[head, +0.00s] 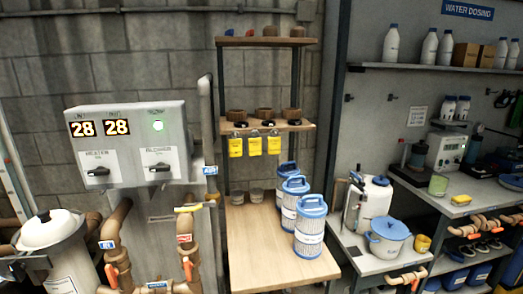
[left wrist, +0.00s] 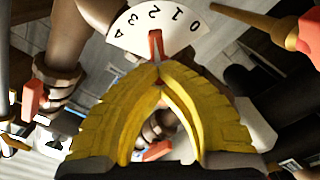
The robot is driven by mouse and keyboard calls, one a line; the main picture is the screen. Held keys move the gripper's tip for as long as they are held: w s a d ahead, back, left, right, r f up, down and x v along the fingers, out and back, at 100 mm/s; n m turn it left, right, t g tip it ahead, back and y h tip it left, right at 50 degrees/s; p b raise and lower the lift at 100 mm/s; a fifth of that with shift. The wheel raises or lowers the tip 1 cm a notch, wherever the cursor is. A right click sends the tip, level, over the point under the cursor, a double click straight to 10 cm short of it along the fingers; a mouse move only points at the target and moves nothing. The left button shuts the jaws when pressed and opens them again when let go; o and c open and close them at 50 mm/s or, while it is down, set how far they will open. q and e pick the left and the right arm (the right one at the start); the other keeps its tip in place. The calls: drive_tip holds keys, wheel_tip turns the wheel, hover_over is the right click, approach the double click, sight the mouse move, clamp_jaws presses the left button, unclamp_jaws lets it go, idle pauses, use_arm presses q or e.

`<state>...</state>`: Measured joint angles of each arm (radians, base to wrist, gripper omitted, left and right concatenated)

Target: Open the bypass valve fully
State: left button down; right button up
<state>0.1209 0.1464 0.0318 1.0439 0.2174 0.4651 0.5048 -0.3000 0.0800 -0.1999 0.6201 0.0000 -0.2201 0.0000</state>
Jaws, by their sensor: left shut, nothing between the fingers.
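In the left wrist view a white fan-shaped dial (left wrist: 177,37) is marked 0 to 4. A red pointer or lever (left wrist: 155,45) stands in front of it and points near the 2. My left gripper (left wrist: 158,78) has yellow fingers, shut at the tips with nothing between them. The tips are just below the red piece; I cannot tell if they touch it. In the head view neither gripper can be made out for certain, and the dial is not readable.
A grey control box (head: 130,112) shows 28 and 28 above two black knobs. A white-lidded housing (head: 50,232) stands at the left. Blue-capped filter cartridges (head: 310,228) stand on a wooden bench (head: 258,268). In the wrist view, pipes and red handles (left wrist: 31,96) crowd around the fingers.

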use_arm(q)
drive_tip(key=n, duration=0.4)
drive_tip(key=shift+n, duration=0.3)
drive_tip(key=shift+n, duration=2.3)
drive_tip(key=n, duration=0.4)
drive_tip(key=shift+n, duration=0.3)
drive_tip(key=c, duration=2.2)
unclamp_jaws()
drive_tip(key=c, duration=1.3)
unclamp_jaws()
